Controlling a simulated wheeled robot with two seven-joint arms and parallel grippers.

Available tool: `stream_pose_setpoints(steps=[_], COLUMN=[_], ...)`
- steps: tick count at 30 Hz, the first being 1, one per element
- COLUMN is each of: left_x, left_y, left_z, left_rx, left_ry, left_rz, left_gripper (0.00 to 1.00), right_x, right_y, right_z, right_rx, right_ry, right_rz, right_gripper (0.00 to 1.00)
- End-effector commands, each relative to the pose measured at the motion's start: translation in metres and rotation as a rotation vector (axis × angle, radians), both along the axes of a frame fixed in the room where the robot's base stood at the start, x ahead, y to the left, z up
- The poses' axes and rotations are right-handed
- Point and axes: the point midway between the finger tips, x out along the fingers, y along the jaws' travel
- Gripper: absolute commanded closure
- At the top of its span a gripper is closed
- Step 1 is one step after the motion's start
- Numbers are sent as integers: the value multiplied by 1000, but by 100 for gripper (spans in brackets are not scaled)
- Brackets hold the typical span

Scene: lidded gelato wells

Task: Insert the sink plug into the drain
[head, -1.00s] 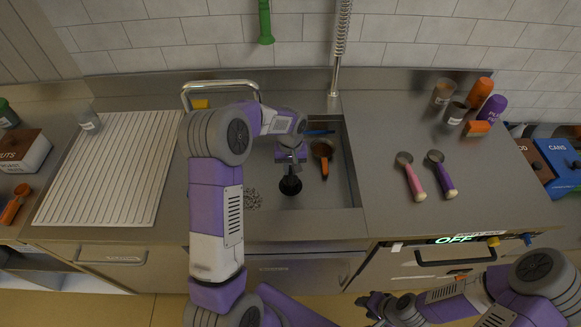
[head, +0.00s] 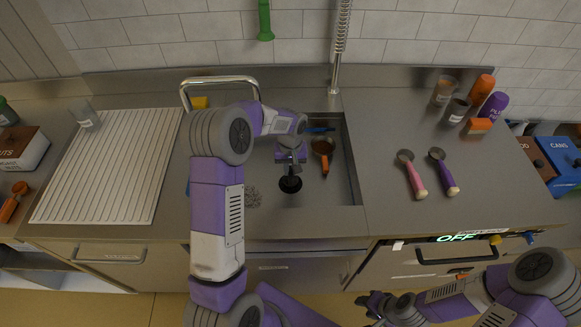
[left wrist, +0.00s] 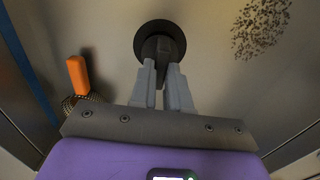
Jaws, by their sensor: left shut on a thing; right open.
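The black sink plug (head: 290,184) is inside the sink basin (head: 335,190), under my left gripper (head: 290,168). In the left wrist view the plug (left wrist: 160,38) is a dark round disc with a stem, and my left gripper (left wrist: 163,75) is shut on that stem. The drain is not visible; I cannot tell whether it lies beneath the plug. I cannot tell whether the plug touches the basin floor. My right gripper (head: 372,303) is open and empty, low in front of the counter.
The tall faucet (head: 335,85) stands behind. Pink (head: 416,180) and purple (head: 446,178) scoops lie right on the counter.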

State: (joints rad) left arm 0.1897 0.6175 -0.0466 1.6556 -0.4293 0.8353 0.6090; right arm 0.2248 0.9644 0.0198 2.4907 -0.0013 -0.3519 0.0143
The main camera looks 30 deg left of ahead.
Motion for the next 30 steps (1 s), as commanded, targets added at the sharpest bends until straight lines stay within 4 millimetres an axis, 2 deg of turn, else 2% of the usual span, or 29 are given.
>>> stream_pose_setpoints(steps=[26, 27, 30], left_x=[0, 0, 0], left_y=[0, 0, 0], left_z=[-20, -21, -20], left_rx=[-1, -1, 0], left_ry=[-1, -1, -1], left_rz=[-1, -1, -1], left_gripper=[100, 83, 67], right_x=[0, 0, 0], right_y=[0, 0, 0], right_z=[-14, -14, -14], right_rx=[0, 0, 0], right_ry=[0, 0, 0], right_rz=[0, 0, 0], right_gripper=[57, 57, 57])
